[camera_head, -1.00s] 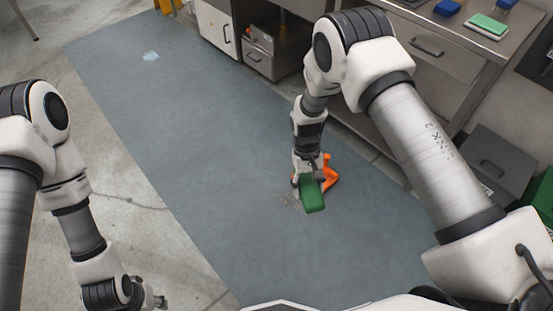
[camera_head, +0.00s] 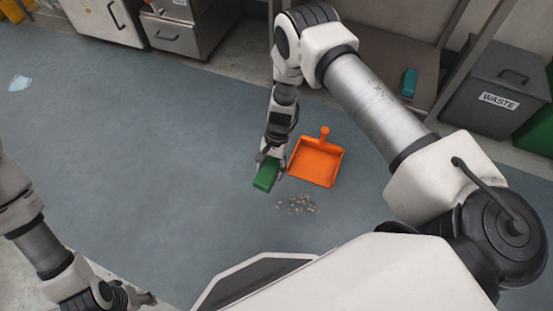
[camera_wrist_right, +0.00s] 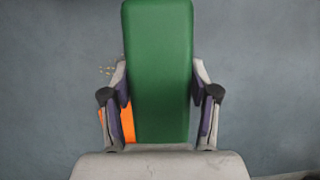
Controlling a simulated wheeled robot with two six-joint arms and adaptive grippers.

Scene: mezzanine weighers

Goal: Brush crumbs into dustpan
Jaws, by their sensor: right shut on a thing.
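My right gripper (camera_head: 270,160) is shut on a green brush (camera_head: 265,175) in the head view. The brush is also between the two fingers in the right wrist view (camera_wrist_right: 160,70); its bristles are hidden. An orange dustpan (camera_head: 316,162) lies on the floor just right of the brush, its handle pointing away from me. Pale crumbs (camera_head: 298,205) lie scattered on the floor in front of the dustpan's open edge, to the right of and nearer than the brush. My left gripper (camera_head: 140,298) is at the bottom left, far from these things; its fingers are too small and unclear to judge.
A teal object (camera_head: 409,82) sits on a low shelf. Steel cabinets (camera_head: 172,25) line the back.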

